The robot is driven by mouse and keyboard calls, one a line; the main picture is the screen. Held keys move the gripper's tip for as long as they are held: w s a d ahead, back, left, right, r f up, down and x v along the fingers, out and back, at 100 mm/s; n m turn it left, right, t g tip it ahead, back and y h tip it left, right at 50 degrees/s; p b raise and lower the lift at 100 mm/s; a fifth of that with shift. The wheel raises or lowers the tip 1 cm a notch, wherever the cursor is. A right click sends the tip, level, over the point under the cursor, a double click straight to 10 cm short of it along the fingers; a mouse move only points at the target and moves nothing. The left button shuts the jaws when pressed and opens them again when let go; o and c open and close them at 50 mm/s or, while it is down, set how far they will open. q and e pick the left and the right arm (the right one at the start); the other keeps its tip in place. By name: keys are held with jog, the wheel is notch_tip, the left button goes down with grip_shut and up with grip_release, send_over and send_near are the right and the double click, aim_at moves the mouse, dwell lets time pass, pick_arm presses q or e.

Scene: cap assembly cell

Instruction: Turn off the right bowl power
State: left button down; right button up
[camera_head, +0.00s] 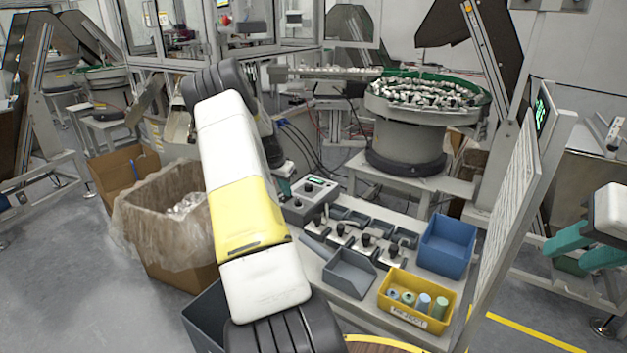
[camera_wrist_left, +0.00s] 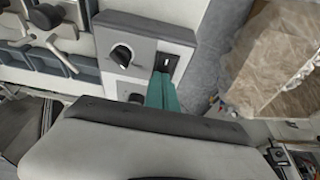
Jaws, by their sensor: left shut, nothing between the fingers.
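A grey control box (camera_head: 316,188) with dark knobs and a small display stands on the bench in the head view. In the left wrist view the box (camera_wrist_left: 180,30) shows a black rocker switch (camera_wrist_left: 166,63) with a small white mark, and a black knob (camera_wrist_left: 122,54) beside it. My left gripper (camera_wrist_left: 162,85) is shut and empty, its teal fingertips just below the switch; contact cannot be told. It is partly hidden behind my arm in the head view (camera_head: 284,184). My right gripper (camera_head: 584,249) is open and empty at the right edge. The right bowl feeder (camera_head: 428,117) holds many small parts.
A blue bin (camera_head: 447,247), a grey bin (camera_head: 350,273) and a yellow bin (camera_head: 413,321) with cylinders stand on the bench. Several small levered fixtures (camera_head: 366,242) lie between box and bins. A plastic-lined carton (camera_head: 165,235) stands left of the bench. A perforated panel (camera_head: 507,215) rises at right.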

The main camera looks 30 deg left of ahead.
pick_arm(q)
jog(key=shift+w+d+f, duration=0.1)
jog(key=shift+w+f, duration=0.05)
jog(key=shift+f, duration=0.1)
dwell(0.4)
jog(key=shift+s+f+g, duration=0.1)
jog(key=shift+s+g, duration=0.2)
jog(key=shift+s, duration=0.7)
jog(key=v, duration=0.8)
jog(key=shift+w, duration=0.1)
